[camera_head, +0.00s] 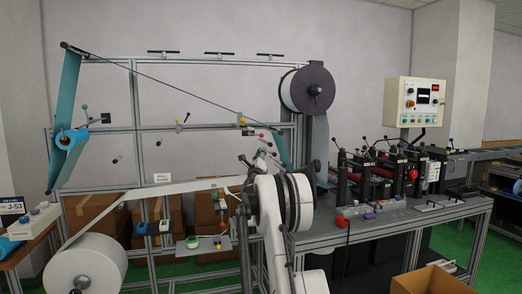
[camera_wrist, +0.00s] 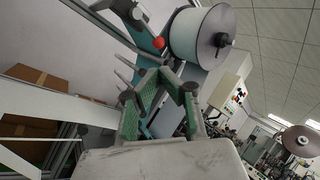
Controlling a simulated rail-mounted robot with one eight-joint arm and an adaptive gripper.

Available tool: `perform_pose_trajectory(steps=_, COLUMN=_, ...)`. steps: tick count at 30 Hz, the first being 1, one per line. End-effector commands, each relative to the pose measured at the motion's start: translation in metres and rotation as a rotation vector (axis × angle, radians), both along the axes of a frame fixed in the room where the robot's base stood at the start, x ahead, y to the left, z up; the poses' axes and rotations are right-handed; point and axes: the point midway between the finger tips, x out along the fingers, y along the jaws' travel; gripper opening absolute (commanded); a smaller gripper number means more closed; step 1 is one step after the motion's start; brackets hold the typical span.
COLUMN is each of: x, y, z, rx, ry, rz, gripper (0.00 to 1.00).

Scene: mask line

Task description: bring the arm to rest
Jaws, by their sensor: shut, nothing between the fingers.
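My gripper (camera_wrist: 170,80) shows in the wrist view with its green-padded fingers pointing up and away from the camera. It is shut and empty. In the head view my white arm with black rings stands in front of the mask line, right of centre, and I cannot make out the fingers clearly there. In the wrist view a large white roll (camera_wrist: 200,38) lies beyond the fingertips, and I cannot tell the exact gap. The same roll sits high on the frame in the head view (camera_head: 292,92).
A blue web (camera_head: 66,98) hangs at the left. A big white roll (camera_head: 85,268) stands low left, its white strip running toward my arm. The machine bench (camera_head: 375,224) is at right, below a control panel (camera_head: 415,103). An open cardboard box (camera_head: 432,283) is at front right.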

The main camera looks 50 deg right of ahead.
Motion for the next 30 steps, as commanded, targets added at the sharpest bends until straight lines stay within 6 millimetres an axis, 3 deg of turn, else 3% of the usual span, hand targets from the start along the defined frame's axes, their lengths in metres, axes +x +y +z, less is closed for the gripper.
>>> perform_pose_trajectory(steps=9, x=-0.022, y=0.030, z=-0.022, rx=0.000, ry=0.001, rz=0.000, gripper=0.00)
perform_pose_trajectory(steps=22, x=-0.022, y=0.039, z=-0.021, rx=-0.003, ry=0.015, rz=0.006, gripper=0.00)
perform_pose_trajectory(steps=26, x=-0.009, y=0.068, z=-0.009, rx=-0.017, ry=0.098, rz=0.029, gripper=0.00)
perform_pose_trajectory(steps=30, x=0.012, y=0.126, z=0.010, rx=-0.057, ry=0.262, rz=0.078, gripper=0.00)
